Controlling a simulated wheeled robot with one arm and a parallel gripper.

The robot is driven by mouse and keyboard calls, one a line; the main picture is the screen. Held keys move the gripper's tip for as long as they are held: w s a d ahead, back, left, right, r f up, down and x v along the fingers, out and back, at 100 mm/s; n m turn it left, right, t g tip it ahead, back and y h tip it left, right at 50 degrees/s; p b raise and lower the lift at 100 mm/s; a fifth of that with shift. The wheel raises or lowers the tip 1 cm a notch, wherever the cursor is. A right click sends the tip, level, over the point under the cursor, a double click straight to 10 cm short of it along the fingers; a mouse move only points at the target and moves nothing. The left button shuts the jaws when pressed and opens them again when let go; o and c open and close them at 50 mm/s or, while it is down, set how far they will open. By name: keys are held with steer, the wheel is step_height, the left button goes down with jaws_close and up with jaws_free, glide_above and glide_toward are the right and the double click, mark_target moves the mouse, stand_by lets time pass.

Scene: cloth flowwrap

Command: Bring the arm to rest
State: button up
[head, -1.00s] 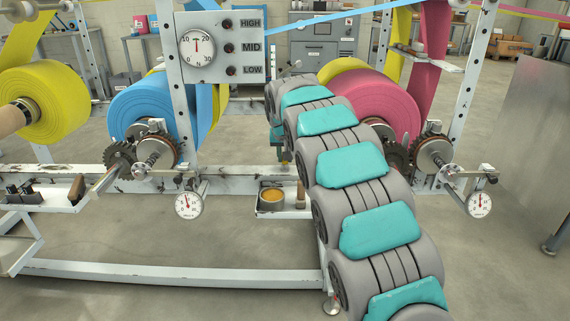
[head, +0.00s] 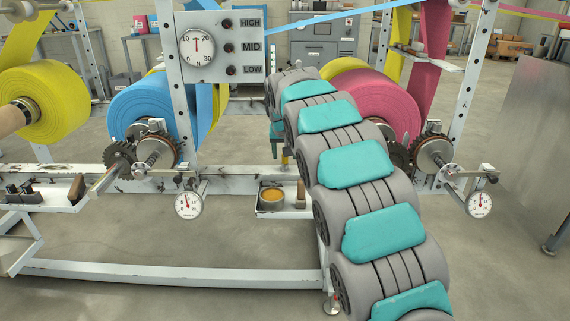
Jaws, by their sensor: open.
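My arm, with grey links and teal pads, runs from the lower right up to the middle of the head view and bends over at its far end. Below that bend hangs my gripper (head: 279,152), small and partly hidden behind my own arm links. It is open, and nothing shows held in it. It is in front of the machine frame, between the blue roll (head: 140,105) and the pink roll (head: 380,100). Its fingertips are too small to make out clearly.
A white machine frame (head: 230,180) crosses the view. It carries a yellow roll (head: 60,100), a gauge panel (head: 218,47), and small dials (head: 189,204). A small tray with a round tin (head: 271,198) is below my gripper. Open floor (head: 130,235) lies in front.

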steer(key=s+v, duration=0.1)
steer(key=v, duration=0.5)
steer(key=s+d+f+g, duration=0.1)
steer(key=s+d+g, duration=0.1)
steer(key=s+d, duration=0.5)
steer(key=s+d+f+g, duration=0.1)
steer(key=s+d, duration=0.2)
steer(key=s, duration=0.8)
steer(key=s+d+f+g, duration=0.1)
steer(key=s+f, duration=0.2)
steer(key=s, duration=0.9)
steer(key=s+d+f+g, duration=0.1)
steer(key=s+f, duration=0.3)
steer(key=s, duration=0.8)
steer(key=s+d+f+g, duration=0.1)
steer(key=s+f, duration=0.3)
steer(key=s, duration=0.8)
steer(key=shift+d+f+g, duration=0.2)
steer(key=shift+d+g, duration=0.2)
steer(key=shift+g, duration=0.5)
